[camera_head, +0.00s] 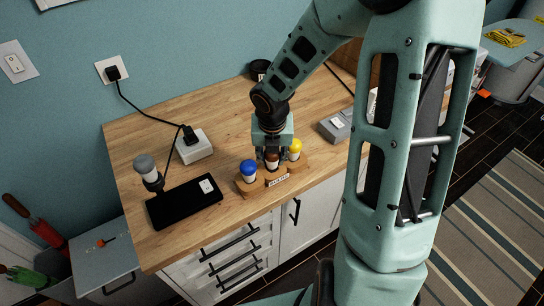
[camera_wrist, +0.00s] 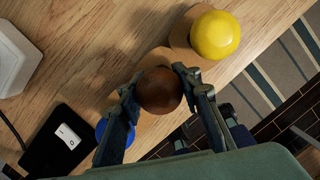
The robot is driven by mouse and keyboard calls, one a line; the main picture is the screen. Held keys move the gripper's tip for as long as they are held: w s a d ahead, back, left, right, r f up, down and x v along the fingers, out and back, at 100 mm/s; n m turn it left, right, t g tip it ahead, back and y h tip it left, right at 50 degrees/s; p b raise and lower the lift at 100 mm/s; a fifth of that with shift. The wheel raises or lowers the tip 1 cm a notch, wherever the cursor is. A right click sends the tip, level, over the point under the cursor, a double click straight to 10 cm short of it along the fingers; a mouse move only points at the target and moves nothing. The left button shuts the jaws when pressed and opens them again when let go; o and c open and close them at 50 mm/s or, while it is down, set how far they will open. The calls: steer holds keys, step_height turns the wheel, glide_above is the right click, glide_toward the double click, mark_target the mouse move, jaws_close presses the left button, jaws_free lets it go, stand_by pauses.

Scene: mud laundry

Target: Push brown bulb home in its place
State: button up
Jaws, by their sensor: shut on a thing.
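The brown bulb (camera_head: 271,161) has a white lower part and sits in the middle of a wooden holder (camera_head: 276,180) with a small label on its front. In the wrist view the bulb (camera_wrist: 159,90) is a round brown top between the two fingers. My gripper (camera_wrist: 157,88) is shut on it from above, fingers at both sides. A blue bulb (camera_head: 248,168) stands to its left on the holder and a yellow bulb (camera_head: 294,146) to its right. The bulb's lower end is hidden, so I cannot tell how deep it sits.
A grey bulb (camera_head: 146,166) stands on a black base (camera_head: 184,204) with a white switch at the left. A white adapter box (camera_head: 193,147) with a black plug and cable lies behind it. A grey box (camera_head: 336,125) is at the right. Bare wood lies between the black base and the holder.

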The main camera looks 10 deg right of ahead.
steer(key=shift+f, duration=0.45)
stand_by(0.8)
steer(key=o, duration=1.4)
steer(key=c, duration=0.4)
steer(key=p+v, duration=0.3)
steer(key=shift+w+r, duration=0.15)
steer(key=shift+w, duration=0.2)
steer(key=shift+d+r, duration=0.15)
steer(key=shift+w+v, duration=0.25)
steer(key=shift+v, duration=0.85)
steer(key=shift+w+v, duration=0.25)
steer(key=shift+v, duration=0.9)
